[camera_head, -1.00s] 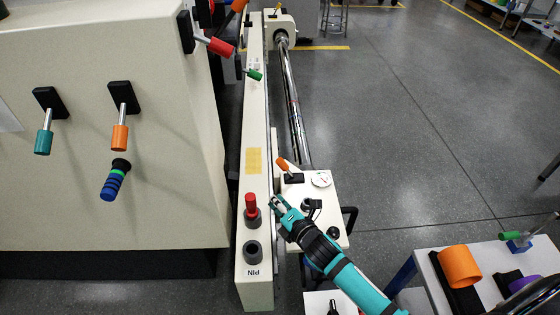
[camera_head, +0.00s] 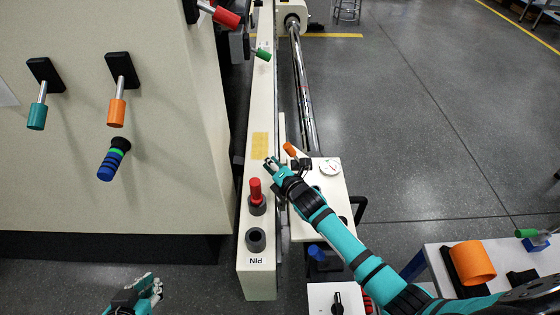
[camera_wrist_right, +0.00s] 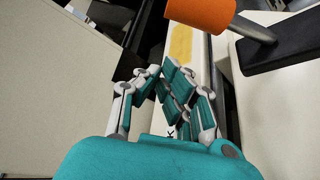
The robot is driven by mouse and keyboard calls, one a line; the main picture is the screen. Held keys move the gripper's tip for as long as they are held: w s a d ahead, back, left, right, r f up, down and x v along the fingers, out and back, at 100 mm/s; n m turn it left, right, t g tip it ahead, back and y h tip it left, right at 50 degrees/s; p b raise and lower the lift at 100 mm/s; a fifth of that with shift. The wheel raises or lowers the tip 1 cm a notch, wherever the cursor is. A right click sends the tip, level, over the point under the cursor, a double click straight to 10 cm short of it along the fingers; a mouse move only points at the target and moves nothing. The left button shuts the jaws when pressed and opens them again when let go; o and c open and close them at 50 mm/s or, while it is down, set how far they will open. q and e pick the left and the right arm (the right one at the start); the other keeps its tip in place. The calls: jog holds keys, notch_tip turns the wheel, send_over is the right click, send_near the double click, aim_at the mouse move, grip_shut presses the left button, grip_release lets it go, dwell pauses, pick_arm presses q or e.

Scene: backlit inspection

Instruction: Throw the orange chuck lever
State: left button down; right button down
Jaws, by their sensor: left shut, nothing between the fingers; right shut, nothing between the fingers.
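A small orange lever (camera_head: 289,149) stands on the white carriage box right of the long rail. In the right wrist view its orange handle (camera_wrist_right: 200,12) is large at the top, on a grey shaft from a black base. Another orange-handled lever (camera_head: 117,112) hangs on the cabinet front at left; I cannot tell by label which is the chuck lever. My right gripper (camera_head: 271,164) is shut and empty, just nearer than the carriage lever and apart from it; its fingers (camera_wrist_right: 162,80) show below the handle. My left gripper (camera_head: 156,285) is shut and empty, low at left.
A teal lever (camera_head: 37,116) and a blue-banded knob (camera_head: 111,164) sit on the cabinet. A red pin (camera_head: 256,190) stands upright on the rail close to my right gripper, beside a dark socket (camera_head: 256,240). A side table at right carries an orange cylinder (camera_head: 472,262).

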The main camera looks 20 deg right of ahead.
aim_at(293, 155)
pick_arm(q)
jog(key=shift+r, duration=0.1)
pick_arm(e)
jog(key=shift+s+d+r, duration=0.1)
jog(key=shift+d+r, duration=0.3)
jog(key=shift+d, duration=0.3)
jog(key=shift+s+d+r, duration=0.1)
jog(key=shift+d+r, duration=0.3)
jog(key=shift+d, duration=0.3)
jog(key=shift+d, duration=0.1)
pick_arm(q)
jog(key=shift+s, duration=0.25)
pick_arm(e)
jog(key=shift+d+r+m, duration=0.15)
jog(key=shift+r+m, duration=0.05)
jog(key=shift+m, duration=0.1)
